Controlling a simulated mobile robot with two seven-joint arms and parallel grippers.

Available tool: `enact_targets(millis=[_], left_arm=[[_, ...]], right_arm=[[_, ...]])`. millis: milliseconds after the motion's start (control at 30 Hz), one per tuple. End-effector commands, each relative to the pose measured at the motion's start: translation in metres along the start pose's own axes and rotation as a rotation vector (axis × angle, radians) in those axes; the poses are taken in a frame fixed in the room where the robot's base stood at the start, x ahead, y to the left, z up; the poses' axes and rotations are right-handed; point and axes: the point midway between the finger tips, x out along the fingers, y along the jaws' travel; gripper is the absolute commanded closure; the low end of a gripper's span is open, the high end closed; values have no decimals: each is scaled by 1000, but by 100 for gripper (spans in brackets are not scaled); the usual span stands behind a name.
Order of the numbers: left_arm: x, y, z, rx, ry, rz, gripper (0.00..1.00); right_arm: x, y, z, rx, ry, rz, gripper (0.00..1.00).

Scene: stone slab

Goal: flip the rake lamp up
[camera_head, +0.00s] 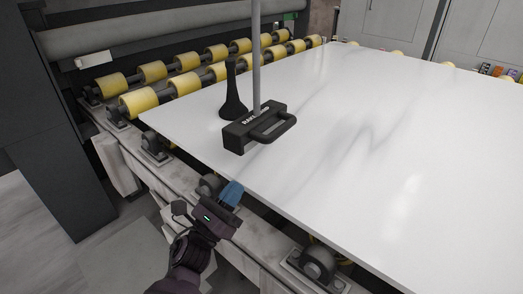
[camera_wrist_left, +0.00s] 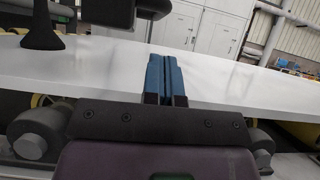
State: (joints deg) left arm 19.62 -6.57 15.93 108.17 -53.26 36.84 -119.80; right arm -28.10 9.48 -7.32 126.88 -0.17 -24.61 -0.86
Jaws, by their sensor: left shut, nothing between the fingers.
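The rake lamp (camera_head: 258,128) is a black block with a loop handle and partly readable white lettering, at the lower end of a grey pole (camera_head: 256,50). In the head view it is at or just above the left part of the white stone slab (camera_head: 350,150). Part of its dark underside (camera_wrist_left: 110,12) shows at the top of the left wrist view. My left gripper (camera_head: 231,193) has blue fingers, which are shut with nothing between them (camera_wrist_left: 165,75). It is at the slab's near edge, below the lamp in the picture and apart from it. My right gripper is not in view.
A black flared stand (camera_head: 233,95) is just behind the lamp; it also shows in the left wrist view (camera_wrist_left: 40,30). Yellow rollers (camera_head: 140,101) line the slab's far left side. A grey rail with roller brackets (camera_head: 318,262) runs under the near edge. The slab's right side is clear.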

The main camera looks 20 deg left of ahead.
Motion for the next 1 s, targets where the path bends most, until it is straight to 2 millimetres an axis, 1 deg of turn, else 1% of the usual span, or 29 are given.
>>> enact_targets(millis=[100, 267, 367, 600, 733, 900, 1000], left_arm=[[0, 0, 0, -1, 0, 0, 100], [5, 0, 0, -1, -1, 0, 100], [15, 0, 1, 0, -2, -1, 100], [55, 0, 2, -1, -4, -2, 100], [75, 0, 2, -1, -3, -1, 100], [92, 0, 0, -1, -1, 0, 100], [98, 0, 0, -1, 0, 0, 100]], right_arm=[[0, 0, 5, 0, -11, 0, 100], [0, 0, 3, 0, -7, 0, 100], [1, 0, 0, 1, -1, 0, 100], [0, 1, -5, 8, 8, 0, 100], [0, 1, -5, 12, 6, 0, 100], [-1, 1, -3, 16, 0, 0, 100], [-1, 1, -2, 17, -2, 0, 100]])
